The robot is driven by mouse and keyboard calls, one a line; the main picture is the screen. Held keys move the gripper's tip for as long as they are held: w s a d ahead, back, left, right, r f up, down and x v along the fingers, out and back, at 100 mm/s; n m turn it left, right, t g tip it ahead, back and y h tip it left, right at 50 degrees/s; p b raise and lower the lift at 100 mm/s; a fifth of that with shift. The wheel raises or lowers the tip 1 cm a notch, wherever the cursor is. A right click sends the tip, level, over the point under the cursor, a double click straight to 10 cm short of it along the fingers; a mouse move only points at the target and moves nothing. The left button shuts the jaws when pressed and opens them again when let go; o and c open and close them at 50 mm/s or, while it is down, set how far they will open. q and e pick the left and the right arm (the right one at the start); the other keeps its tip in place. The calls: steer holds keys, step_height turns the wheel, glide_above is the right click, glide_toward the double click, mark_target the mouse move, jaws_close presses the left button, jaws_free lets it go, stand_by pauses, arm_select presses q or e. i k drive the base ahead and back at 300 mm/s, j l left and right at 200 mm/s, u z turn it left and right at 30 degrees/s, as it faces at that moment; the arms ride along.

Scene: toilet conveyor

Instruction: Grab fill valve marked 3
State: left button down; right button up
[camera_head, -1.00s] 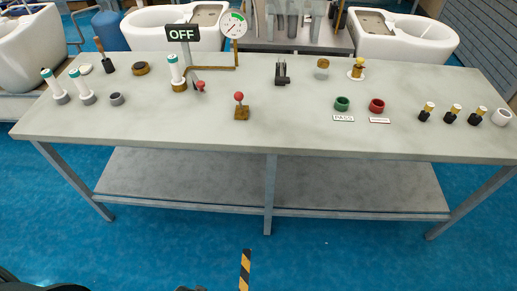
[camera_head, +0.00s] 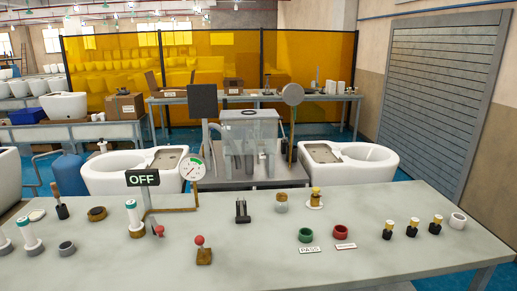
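One fill valve (camera_head: 30,238) stands at the left end of the bench. Another fill valve (camera_head: 5,246) is cut by the left picture edge. A third fill valve (camera_head: 134,222) stands in a brown round base left of the gauge. No number is readable on any of them, so I cannot tell which is marked 3. Neither of my grippers is in view.
An OFF sign (camera_head: 142,178), a dial gauge (camera_head: 193,168) and a red-knobbed lever (camera_head: 203,250) stand near the valves. Green (camera_head: 305,235) and red (camera_head: 340,232) rings and several black-and-yellow parts are to the right. White toilets (camera_head: 350,165) stand behind. The bench's front middle is clear.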

mark_target(136, 225)
steer(key=i+j, duration=0.15)
steer(key=j, duration=0.2)
steer(key=i+j+z, duration=0.1)
steer(key=j, duration=0.25)
steer(key=i+j, duration=0.2)
steer(key=j, duration=0.15)
steer(key=i+j+z, duration=0.1)
steer(key=j, duration=0.25)
steer(key=i+j, duration=0.2)
steer(key=j, duration=0.2)
steer(key=l+z, duration=0.05)
